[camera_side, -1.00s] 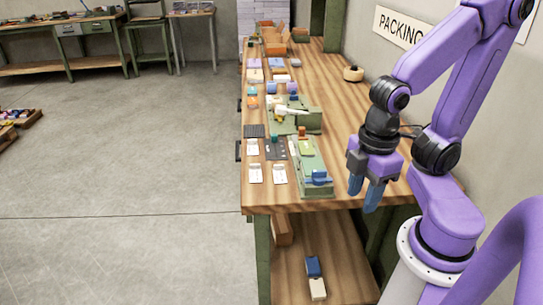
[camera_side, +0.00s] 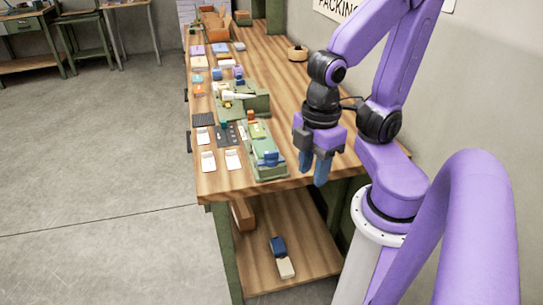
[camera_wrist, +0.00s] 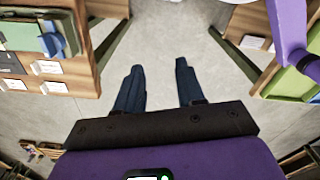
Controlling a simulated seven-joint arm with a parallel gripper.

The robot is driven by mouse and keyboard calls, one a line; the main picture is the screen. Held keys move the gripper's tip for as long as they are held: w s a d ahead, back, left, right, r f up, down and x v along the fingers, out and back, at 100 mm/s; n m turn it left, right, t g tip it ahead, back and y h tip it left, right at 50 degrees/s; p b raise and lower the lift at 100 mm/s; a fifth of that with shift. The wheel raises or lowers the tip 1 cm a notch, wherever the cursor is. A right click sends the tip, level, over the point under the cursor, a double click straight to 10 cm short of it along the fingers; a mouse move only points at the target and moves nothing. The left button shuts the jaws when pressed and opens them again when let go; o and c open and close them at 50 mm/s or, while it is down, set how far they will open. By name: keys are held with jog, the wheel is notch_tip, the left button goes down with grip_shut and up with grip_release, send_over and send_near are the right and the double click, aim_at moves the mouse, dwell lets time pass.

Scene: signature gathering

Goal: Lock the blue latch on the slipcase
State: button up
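The blue latch (camera_side: 271,158) sits at the near end of a long green case (camera_side: 262,139) on the bench, which I take to be the slipcase. In the wrist view the latch (camera_wrist: 53,38) shows at upper left, blue on the green case (camera_wrist: 21,37). I cannot tell its exact position. My gripper (camera_side: 313,172) hangs to the right of the latch, apart from it, fingers pointing down. In the wrist view my gripper (camera_wrist: 158,68) has its two blue fingers wide apart, with only floor between them.
White cards (camera_side: 208,161) and a dark panel (camera_side: 231,135) lie left of the case. A green fixture (camera_side: 243,98) stands behind it. A blue and cream object (camera_side: 281,257) lies on the lower shelf (camera_side: 255,283). A round wooden item (camera_side: 298,53) is farther back.

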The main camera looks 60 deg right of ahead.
jog(key=w+r+m+g+h, duration=0.15)
jog(key=w+r, duration=0.25)
jog(key=w, duration=0.8)
jog(key=m+g+h, duration=0.2)
send_near(271, 152)
jog(key=x, duration=0.8)
jog(key=shift+s+f, duration=0.1)
jog(key=shift+f, duration=0.15)
grip_shut()
